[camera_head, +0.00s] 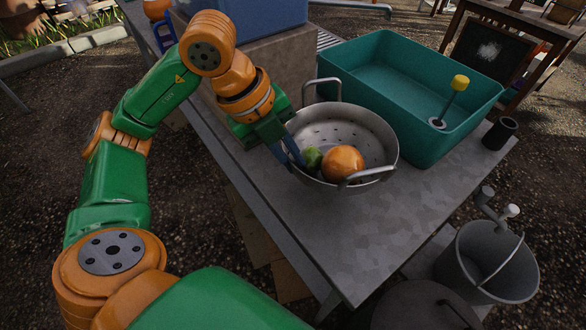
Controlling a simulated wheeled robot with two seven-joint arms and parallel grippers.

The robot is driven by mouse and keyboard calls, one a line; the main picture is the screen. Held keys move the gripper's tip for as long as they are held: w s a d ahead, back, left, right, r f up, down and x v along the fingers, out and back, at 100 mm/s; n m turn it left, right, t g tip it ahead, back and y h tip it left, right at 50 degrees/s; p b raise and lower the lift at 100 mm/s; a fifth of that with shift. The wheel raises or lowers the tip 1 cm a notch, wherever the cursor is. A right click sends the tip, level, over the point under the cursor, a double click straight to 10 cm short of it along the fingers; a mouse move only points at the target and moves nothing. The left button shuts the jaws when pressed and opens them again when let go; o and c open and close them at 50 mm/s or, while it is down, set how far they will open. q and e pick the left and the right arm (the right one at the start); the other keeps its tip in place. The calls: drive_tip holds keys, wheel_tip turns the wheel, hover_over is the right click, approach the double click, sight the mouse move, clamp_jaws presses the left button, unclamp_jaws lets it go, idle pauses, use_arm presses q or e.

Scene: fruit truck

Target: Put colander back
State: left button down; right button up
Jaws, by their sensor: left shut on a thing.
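The metal colander (352,122) sits over the grey table, in front of the teal basin. It is round, with small holes and a raised handle at its far and near sides. An orange fruit (343,162) and a green fruit (313,158) lie in it. My left gripper (292,155) reaches in from the left and is shut on the colander's left rim, with its blue fingers at the wall. I cannot tell whether the colander's base touches the table. My right gripper is not in view.
A teal basin (345,58) with a yellow-topped tool (459,83) stands behind the colander. A dark cup (499,134) is at the table's right end. The grey table (350,240) is bare in front. A metal bucket (455,275) stands at the lower right. A blue crate (262,14) is at the back.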

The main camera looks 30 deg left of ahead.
use_arm(q)
drive_tip(key=f, duration=0.1)
drive_tip(key=w+f, duration=0.1)
drive_tip(key=f, duration=0.1)
drive_tip(key=a+f+b, duration=0.1)
drive_tip(key=shift+w+f, duration=0.3)
drive_tip(key=shift+w, duration=0.05)
drive_tip(key=shift+f, duration=0.3)
drive_tip(key=shift+f, duration=0.15)
drive_tip(key=c, duration=1)
unclamp_jaws()
drive_tip(key=shift+o, duration=0.2)
